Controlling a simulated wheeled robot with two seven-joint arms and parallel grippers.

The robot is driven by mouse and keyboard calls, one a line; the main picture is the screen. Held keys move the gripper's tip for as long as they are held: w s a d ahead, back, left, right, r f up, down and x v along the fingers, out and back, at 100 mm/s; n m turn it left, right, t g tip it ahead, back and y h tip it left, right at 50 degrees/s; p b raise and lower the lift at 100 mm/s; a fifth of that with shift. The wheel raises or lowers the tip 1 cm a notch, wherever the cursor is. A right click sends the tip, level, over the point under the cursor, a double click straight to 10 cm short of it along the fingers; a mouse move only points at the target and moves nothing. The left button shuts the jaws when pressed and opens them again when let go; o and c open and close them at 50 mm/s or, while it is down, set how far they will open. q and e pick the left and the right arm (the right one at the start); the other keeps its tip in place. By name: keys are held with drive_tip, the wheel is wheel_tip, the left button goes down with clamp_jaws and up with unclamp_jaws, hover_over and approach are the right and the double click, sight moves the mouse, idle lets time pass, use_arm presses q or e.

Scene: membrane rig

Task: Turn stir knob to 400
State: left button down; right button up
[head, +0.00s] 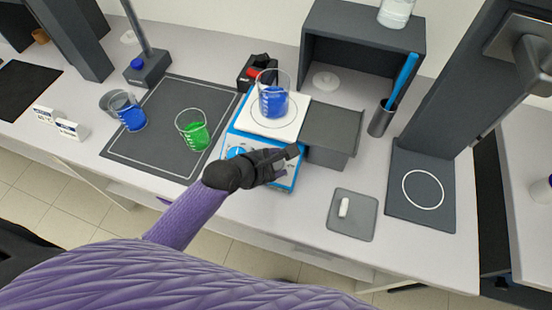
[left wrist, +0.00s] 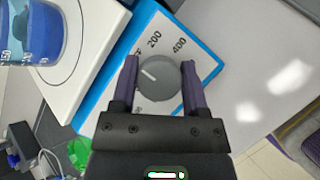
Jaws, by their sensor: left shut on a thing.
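The stirrer (head: 239,137) is a blue box with a white top plate, and it stands mid-bench. In the left wrist view, its grey round stir knob (left wrist: 160,80) sits on the panel near the printed 200 (left wrist: 154,40) and 400 (left wrist: 180,45). The knob's white mark points to the upper left, toward a partly hidden label left of 200. My left gripper (left wrist: 160,72) is shut on the knob, with one dark finger on each side of it. In the head view my left gripper (head: 291,153) covers the knob. My right gripper is out of view.
A beaker of blue liquid (head: 274,101) stands on the stirrer plate. A grey shelf box (head: 312,45) stands behind. A grey pad (head: 361,225) with a white stir bar (head: 344,207) lies at right.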

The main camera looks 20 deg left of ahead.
use_arm(q)
drive_tip(key=m+g+p, duration=0.1)
drive_tip(key=m, duration=0.1)
drive_tip(key=m+p, duration=0.2)
drive_tip(key=shift+r+g, duration=0.2)
drive_tip(key=shift+g, duration=0.2)
drive_tip(key=m+g+p, duration=0.1)
drive_tip(key=m+p, duration=0.1)
drive_tip(key=m, duration=0.2)
drive_tip(key=shift+f+g+p, duration=0.1)
drive_tip(key=shift+g+p, duration=0.25)
drive_tip(key=shift+g, duration=0.05)
drive_tip(key=m+p, duration=0.1)
drive_tip(key=m, duration=0.1)
drive_tip(key=m+g+p, duration=0.1)
drive_tip(key=m, duration=0.1)
drive_tip(key=shift+s+m+g+y, duration=0.1)
drive_tip(key=shift+m+g+y, duration=0.2)
drive_tip(key=shift+m+y, duration=0.1)
drive_tip(key=shift+f+m+g+y+p, duration=0.1)
drive_tip(key=shift+m+g+y+p, duration=0.2)
drive_tip(key=shift+m, duration=0.65)
drive_tip(key=shift+f+m+g+y+p, duration=0.1)
drive_tip(key=shift+m+g+y+p, duration=0.15)
drive_tip(key=shift+m, duration=0.7)
drive_tip(key=shift+s, duration=0.1)
drive_tip(key=shift+c, duration=0.5)
unclamp_jaws()
